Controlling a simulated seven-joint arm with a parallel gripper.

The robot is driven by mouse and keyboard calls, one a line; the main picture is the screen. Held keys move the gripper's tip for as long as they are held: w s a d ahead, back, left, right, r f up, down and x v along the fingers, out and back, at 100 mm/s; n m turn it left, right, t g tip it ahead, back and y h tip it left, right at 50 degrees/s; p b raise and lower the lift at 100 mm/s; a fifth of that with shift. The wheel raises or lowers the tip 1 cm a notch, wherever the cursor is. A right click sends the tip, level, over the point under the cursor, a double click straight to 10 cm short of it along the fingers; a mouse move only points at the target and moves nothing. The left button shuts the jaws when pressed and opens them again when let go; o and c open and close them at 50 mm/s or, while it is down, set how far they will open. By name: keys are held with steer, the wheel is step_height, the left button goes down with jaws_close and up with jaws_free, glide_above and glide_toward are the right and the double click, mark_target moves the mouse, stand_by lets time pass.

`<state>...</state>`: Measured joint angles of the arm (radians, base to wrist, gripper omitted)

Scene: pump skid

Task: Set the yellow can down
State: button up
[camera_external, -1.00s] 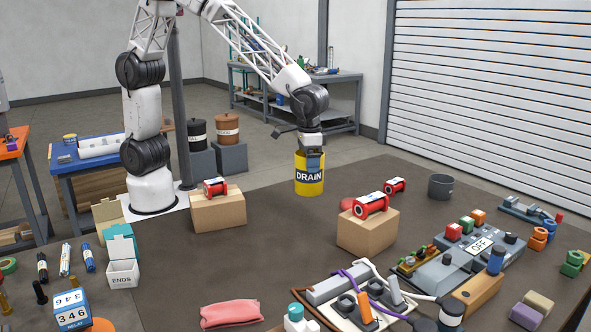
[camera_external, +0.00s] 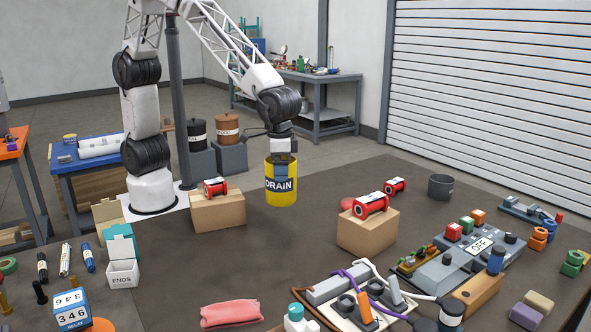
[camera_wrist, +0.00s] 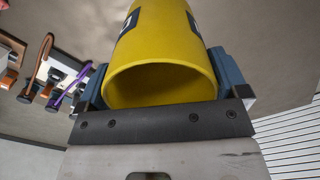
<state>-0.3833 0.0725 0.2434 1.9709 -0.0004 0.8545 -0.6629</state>
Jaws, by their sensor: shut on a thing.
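The yellow can (camera_external: 281,190) has a dark band reading DRAIN. My gripper (camera_external: 281,160) is above it, with its fingers down around the can's upper part. In the wrist view the yellow can (camera_wrist: 160,60) lies between the two blue-grey fingers of my gripper (camera_wrist: 160,85), and its open rim faces the camera. The gripper is shut on the can. The can is upright in the external view, near the far edge of the brown table. I cannot tell whether its bottom touches the table.
A cardboard box (camera_external: 218,213) with a red spool (camera_external: 215,187) stands left of the can. Another cardboard box (camera_external: 368,232) with a red spool (camera_external: 371,204) stands to the right. Table surface (camera_external: 270,255) in front of the can is clear. A dark grey cup (camera_external: 440,187) stands farther right.

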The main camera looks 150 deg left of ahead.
mark_target(281, 199)
steer(key=shift+f, duration=3.1)
steer(key=shift+f, duration=0.15)
steer(key=shift+f, duration=1.75)
steer(key=shift+f, duration=0.1)
steer(key=o, duration=1)
